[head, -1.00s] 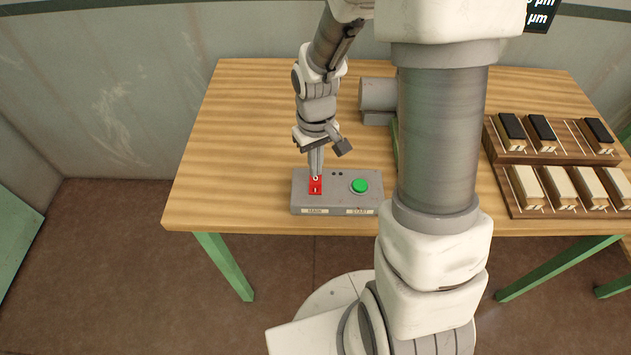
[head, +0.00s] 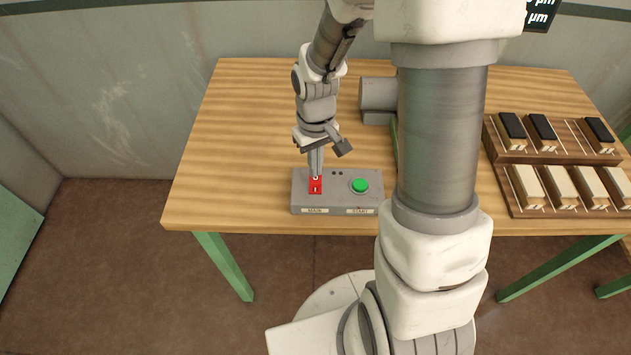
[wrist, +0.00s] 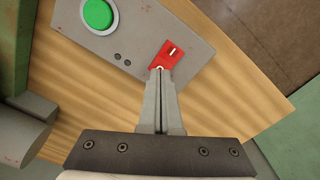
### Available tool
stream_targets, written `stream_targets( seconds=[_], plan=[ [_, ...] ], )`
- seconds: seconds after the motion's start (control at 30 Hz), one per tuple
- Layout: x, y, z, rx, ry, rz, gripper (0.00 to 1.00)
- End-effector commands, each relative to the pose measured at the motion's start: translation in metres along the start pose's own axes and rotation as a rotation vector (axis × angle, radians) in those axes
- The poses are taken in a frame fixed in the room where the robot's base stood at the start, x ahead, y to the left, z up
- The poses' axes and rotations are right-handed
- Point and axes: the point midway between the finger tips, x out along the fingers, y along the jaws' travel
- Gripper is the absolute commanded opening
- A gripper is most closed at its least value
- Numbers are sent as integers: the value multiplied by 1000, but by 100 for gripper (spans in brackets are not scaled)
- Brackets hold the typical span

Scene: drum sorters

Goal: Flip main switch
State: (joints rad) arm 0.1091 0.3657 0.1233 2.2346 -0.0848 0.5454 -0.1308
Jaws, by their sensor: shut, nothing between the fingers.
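The main switch (head: 315,186) is a red rocker marked 0 and 1 on a grey control box (head: 338,205) at the table's front edge, above a MAIN label. My gripper (head: 315,174) is shut and empty, pointing down with its fingertips at the 0 end of the switch. In the wrist view the shut fingertips (wrist: 160,72) meet or nearly meet the near end of the red switch (wrist: 169,54) and partly cover the 0. I cannot tell whether they press on it.
A green START button (head: 360,186) sits right of the switch on the same box. Wooden racks (head: 490,150) with black and pale blocks are at the right. The table's left side is clear.

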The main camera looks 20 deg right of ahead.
Motion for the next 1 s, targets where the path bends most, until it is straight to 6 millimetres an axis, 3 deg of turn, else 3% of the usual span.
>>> stream_targets(
  seconds=[1.0],
  plan=[
    [15,0,0,0,-1,0,0]
  ],
)
